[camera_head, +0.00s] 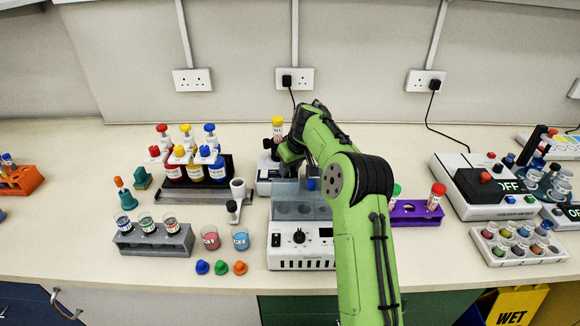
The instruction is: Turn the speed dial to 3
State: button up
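A white bench device (283,262) stands at the front middle, with a black round knob (299,236) on its sloped front panel. I cannot read any dial numbers, nor tell whether this knob is the speed dial. Behind it, a second white device (264,174) is partly hidden by my arm; any dial on it is not clear. My gripper (284,154) is over this rear device, beside an upright yellow-capped tube (278,127). Its fingers are too small and covered to tell their opening or any contact.
Left of the front device are cups (210,238), loose caps (221,267) and a grey tube rack (155,240). Bottles (194,166) stand behind. Right of my arm are a purple rack (413,211) and a white device showing OFF (481,211).

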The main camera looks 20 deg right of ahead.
jog(key=shift+c, duration=1.2)
jog(key=shift+r+n+p, duration=0.1)
jog(key=shift+n+p, duration=0.2)
jog(key=shift+p, duration=0.25)
jog(key=n+y+p, duration=0.1)
jog(key=n+p, duration=0.1)
jog(key=p, duration=0.2)
jog(key=shift+d+r+n+g, duration=0.1)
jog(key=shift+r+n+g, duration=0.05)
jog(key=shift+n+g, duration=0.2)
jog(key=n+y+p, duration=0.1)
jog(key=n+p, duration=0.1)
jog(key=p, duration=0.2)
jog(key=shift+n+g, duration=0.35)
jog(key=shift+w+n+y+p, duration=0.1)
jog(key=shift+n+y+p, duration=0.2)
jog(key=shift+n+p, duration=0.65)
jog(key=shift+f, duration=0.2)
jog(key=o, duration=1)
